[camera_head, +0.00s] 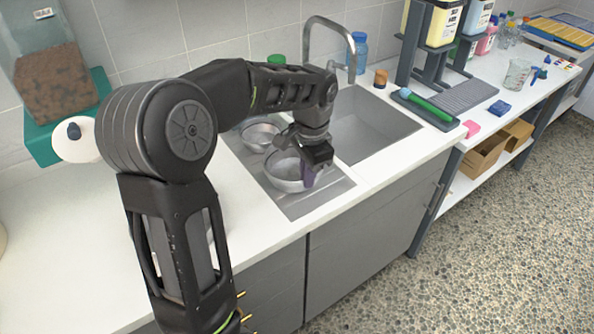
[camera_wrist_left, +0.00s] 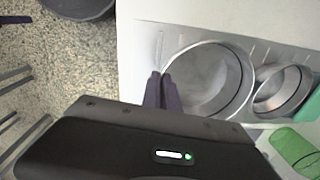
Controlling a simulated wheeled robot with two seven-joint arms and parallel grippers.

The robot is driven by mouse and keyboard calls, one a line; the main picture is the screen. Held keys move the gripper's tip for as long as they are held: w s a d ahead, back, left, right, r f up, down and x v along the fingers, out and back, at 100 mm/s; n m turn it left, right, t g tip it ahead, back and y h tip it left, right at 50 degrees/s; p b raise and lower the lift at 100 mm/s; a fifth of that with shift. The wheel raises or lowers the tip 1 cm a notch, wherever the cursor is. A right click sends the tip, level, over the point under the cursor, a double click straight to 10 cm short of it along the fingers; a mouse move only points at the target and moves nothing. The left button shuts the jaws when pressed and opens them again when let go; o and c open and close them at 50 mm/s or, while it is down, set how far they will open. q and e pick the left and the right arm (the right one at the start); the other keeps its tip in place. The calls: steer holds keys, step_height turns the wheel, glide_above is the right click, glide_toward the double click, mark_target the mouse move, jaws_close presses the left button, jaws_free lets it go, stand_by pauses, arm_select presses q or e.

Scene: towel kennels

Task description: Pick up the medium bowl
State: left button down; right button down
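Two steel bowls are on the drainboard left of the sink. The larger one (camera_head: 283,172), nearer me, looks like the medium bowl; it also shows in the left wrist view (camera_wrist_left: 212,82). A smaller bowl (camera_head: 259,137) stands behind it and shows in the wrist view too (camera_wrist_left: 281,91). My left gripper (camera_head: 309,180) points down at the larger bowl's right rim. In the wrist view its purple fingers (camera_wrist_left: 160,76) are close together at that rim and look shut on it. The bowl appears level, on or just above the drainboard. My right gripper is not in view.
The steel drainboard (camera_head: 318,203) adjoins the sink basin (camera_head: 372,125) with its tall faucet (camera_head: 350,50). A green bottle (camera_wrist_left: 293,150) is near the smaller bowl. A blue bottle (camera_head: 359,52) and a brown jar (camera_head: 380,78) stand behind the sink. The front counter is clear.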

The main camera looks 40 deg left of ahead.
arm_select(q)
step_height(320, 180, up, 10)
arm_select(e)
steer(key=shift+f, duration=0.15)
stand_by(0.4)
arm_select(q)
steer(key=shift+a+r, duration=0.1)
stand_by(0.4)
